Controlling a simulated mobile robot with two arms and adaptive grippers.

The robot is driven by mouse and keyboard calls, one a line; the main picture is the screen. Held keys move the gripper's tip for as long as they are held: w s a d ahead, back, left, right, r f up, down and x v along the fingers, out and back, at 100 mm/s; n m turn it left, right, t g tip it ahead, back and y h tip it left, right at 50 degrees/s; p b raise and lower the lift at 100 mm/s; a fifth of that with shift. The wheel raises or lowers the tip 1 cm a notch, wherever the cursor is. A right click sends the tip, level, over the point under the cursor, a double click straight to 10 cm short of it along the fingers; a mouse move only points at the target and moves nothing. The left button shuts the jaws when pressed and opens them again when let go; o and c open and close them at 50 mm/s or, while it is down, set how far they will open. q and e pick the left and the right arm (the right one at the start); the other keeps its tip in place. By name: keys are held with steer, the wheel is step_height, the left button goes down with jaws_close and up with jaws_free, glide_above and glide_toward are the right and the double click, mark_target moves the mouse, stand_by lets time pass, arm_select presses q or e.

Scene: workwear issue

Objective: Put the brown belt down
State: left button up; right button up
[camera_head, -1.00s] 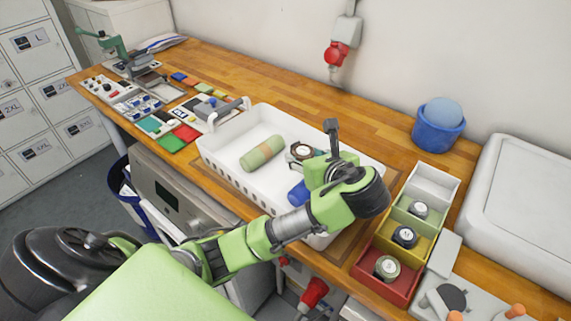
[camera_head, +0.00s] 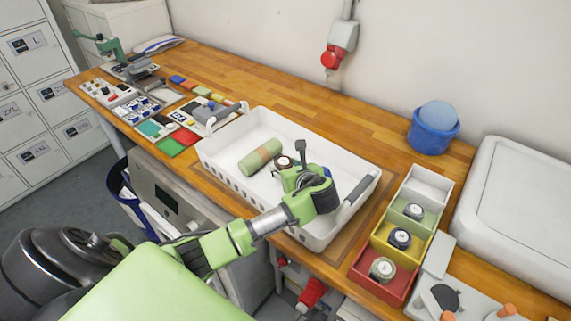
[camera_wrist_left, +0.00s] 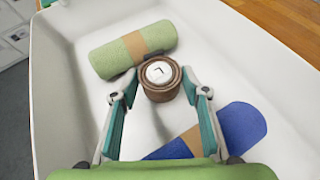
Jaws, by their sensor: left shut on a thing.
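The brown belt (camera_wrist_left: 161,90), coiled with a white label on top, sits between the fingertips of my left gripper (camera_wrist_left: 163,92) in the left wrist view. The gripper is shut on it. In the head view the belt (camera_head: 283,162) is over the inside of the white crate (camera_head: 224,178), just right of a green roll (camera_head: 260,157). The green roll also shows in the left wrist view (camera_wrist_left: 112,58). A blue roll (camera_wrist_left: 240,128) lies on the crate floor near the right finger. I cannot tell whether the belt touches the floor. My right gripper is not in view.
Right of the crate, a divided box (camera_head: 443,184) holds coiled belts in its green, yellow and red sections; its white section looks empty. A blue tub (camera_head: 433,138) stands behind. Small coloured items crowd the left bench. The bench behind the crate is clear.

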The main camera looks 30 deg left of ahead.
arm_select(q)
steer(key=shift+d, duration=0.1)
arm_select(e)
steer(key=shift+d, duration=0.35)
arm_select(q)
steer(key=shift+f, duration=0.6)
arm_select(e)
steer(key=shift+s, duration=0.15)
arm_select(q)
steer(key=o, duration=1.2)
steer(key=shift+r, duration=0.1)
steer(key=shift+r, duration=0.3)
steer(key=b+v, duration=0.1)
steer(key=v, duration=1.1)
steer(key=shift+r, duration=0.1)
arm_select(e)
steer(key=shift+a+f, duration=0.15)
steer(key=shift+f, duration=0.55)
